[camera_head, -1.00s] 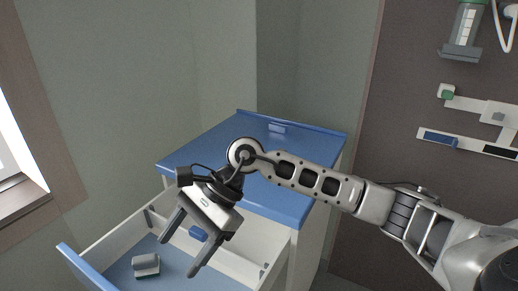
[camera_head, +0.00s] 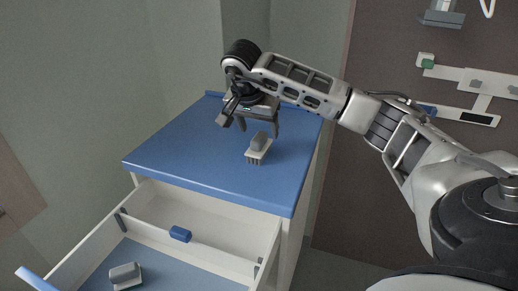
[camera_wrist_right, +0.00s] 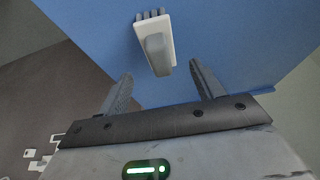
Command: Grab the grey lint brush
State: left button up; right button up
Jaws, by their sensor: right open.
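A brush-like object (camera_head: 258,149), with a pale base, a grey grip and grey bristles along one edge, lies on the blue cabinet top (camera_head: 185,153). It fits the grey lint brush. In the right wrist view the brush (camera_wrist_right: 155,45) lies just beyond the fingertips, roughly between their lines. My right gripper (camera_head: 247,128) is open and empty, above and behind the brush, and does not touch it. In the right wrist view its two fingers (camera_wrist_right: 161,72) are spread apart. My left gripper is not in view.
The white drawer (camera_head: 75,262) below stands open. A grey and white object (camera_head: 125,275) lies in it. A blue block (camera_head: 180,233) shows at the drawer's inner wall. Walls stand close behind the cabinet. Wall fittings (camera_head: 470,80) hang at the right.

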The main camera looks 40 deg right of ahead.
aim_at(259, 137)
jog(key=x, duration=0.6)
jog(key=shift+a+f, duration=0.2)
jog(key=shift+f, duration=0.1)
jog(key=c, duration=1.1)
